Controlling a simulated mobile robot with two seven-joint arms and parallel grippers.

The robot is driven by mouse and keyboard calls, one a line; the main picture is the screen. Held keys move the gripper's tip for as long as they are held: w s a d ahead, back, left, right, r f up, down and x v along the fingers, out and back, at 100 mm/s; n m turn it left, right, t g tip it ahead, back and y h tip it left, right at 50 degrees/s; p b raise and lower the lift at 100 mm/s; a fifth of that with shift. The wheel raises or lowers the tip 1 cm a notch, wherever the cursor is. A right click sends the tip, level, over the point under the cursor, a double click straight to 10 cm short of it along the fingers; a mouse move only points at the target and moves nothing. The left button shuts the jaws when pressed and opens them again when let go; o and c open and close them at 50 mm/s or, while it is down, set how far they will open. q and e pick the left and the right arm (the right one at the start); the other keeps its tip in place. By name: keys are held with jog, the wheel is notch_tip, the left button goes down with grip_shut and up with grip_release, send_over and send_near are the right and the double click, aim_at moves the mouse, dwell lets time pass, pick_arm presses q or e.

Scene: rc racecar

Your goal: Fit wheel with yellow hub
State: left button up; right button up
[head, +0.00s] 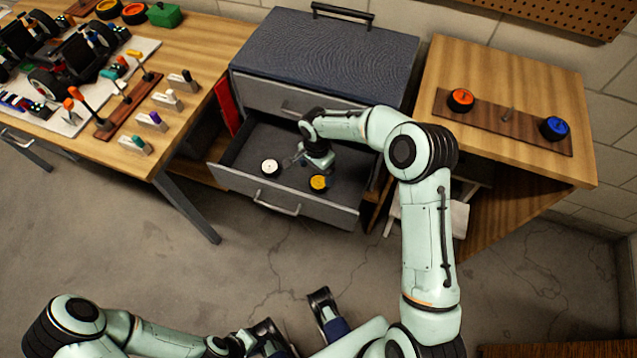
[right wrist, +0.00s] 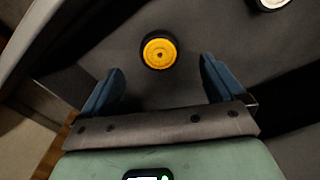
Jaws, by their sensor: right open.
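The wheel with the yellow hub (head: 318,183) and black tyre lies in the open grey drawer (head: 290,203). My right gripper (head: 303,157) is inside the drawer, behind the wheel in the head view. In the right wrist view, the wheel (right wrist: 160,53) lies just beyond the open blue fingers (right wrist: 158,75), roughly centred between them and not held. My left gripper (head: 292,325) is low at the bottom edge of the head view, partly cut off, away from the furniture. A dark car (head: 88,58) stands on the left table; its wheel mounts are too small to tell.
A white-hubbed wheel (head: 271,167) lies left of the yellow one in the drawer. A board on the right table holds an orange-hubbed wheel (head: 461,99) and a blue-hubbed wheel (head: 555,128). Several coloured-handled tools (head: 137,144) line the left table's front. The floor (head: 130,245) is clear.

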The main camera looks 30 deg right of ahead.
aim_at(319, 180)
jog(key=f, duration=0.6)
jog(key=shift+d+f+b, duration=0.3)
jog(key=shift+d+f, duration=0.05)
jog(key=shift+f, duration=0.05)
jog(key=c, duration=1.1)
